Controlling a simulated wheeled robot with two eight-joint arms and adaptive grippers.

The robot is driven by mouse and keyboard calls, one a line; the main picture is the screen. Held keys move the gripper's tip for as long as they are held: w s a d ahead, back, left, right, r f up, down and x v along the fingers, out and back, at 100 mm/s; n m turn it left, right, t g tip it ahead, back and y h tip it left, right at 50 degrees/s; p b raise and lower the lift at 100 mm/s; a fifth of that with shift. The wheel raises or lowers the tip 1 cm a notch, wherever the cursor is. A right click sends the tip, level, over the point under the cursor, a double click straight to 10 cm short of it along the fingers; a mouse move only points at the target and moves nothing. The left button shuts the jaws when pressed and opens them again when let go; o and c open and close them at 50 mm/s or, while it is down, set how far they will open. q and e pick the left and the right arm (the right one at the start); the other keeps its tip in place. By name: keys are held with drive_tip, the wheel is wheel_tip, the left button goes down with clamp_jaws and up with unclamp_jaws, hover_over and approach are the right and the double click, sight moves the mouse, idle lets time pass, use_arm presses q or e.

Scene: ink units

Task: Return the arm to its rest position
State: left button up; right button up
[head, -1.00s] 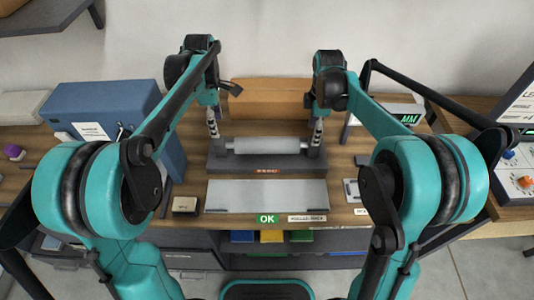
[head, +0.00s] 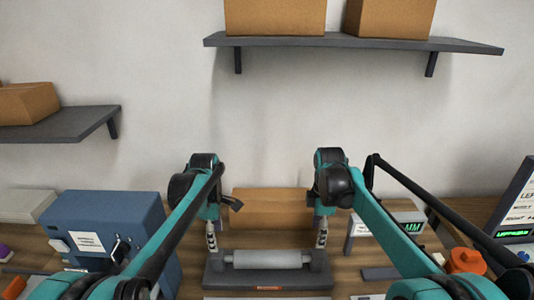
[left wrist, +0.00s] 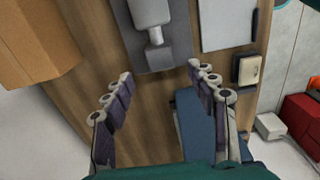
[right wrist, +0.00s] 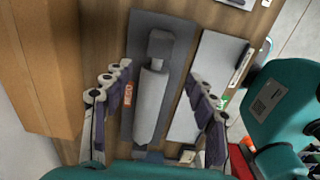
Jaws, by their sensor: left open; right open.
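My left gripper (head: 212,238) hangs at the left end of a grey roller (head: 267,259) on a dark stand (head: 218,280). In the left wrist view my left gripper (left wrist: 160,98) has its fingers wide apart with nothing between them. My right gripper (head: 321,235) hangs at the right end of the roller. In the right wrist view the fingers of my right gripper (right wrist: 160,90) are spread, with the roller (right wrist: 150,100) and its stand seen between and beyond them. I cannot tell whether any finger touches the roller.
A cardboard box (head: 272,208) stands behind the roller. A blue cabinet (head: 110,220) is at left; a display reading MM (head: 412,226) is at right. Shelves (head: 370,43) with boxes hang on the wall above. A pale plate (right wrist: 200,85) lies beside the stand.

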use_arm(q)
drive_tip(key=s+a+r+m+t, duration=0.1)
drive_tip(key=s+r+m+t, duration=0.25)
drive_tip(key=s+m, duration=0.6)
use_arm(e)
drive_tip(key=s+d+r+m+t, duration=0.1)
drive_tip(key=s+r+m+t, duration=0.2)
drive_tip(key=s+m, duration=0.65)
use_arm(q)
drive_tip(key=s+f+m+t, duration=0.2)
drive_tip(key=s+m, duration=0.2)
drive_tip(key=s, duration=0.2)
drive_tip(key=s+a+f+m+t, duration=0.1)
drive_tip(key=s+f+m, duration=0.2)
drive_tip(key=s, duration=0.4)
drive_tip(key=shift+a+m+t, duration=0.25)
drive_tip(key=shift+m+t, duration=0.1)
drive_tip(key=shift+m, duration=0.3)
use_arm(e)
drive_tip(key=s+f+m+t, duration=0.2)
drive_tip(key=s+f+m, duration=0.1)
drive_tip(key=s, duration=0.3)
drive_tip(key=s+d+f+m+t, duration=0.1)
drive_tip(key=s+f+m+t, duration=0.1)
drive_tip(key=s+m, duration=0.3)
drive_tip(key=shift+s+d+f, duration=0.25)
drive_tip(key=shift+s+f, duration=0.35)
drive_tip(key=shift+s, duration=0.5)
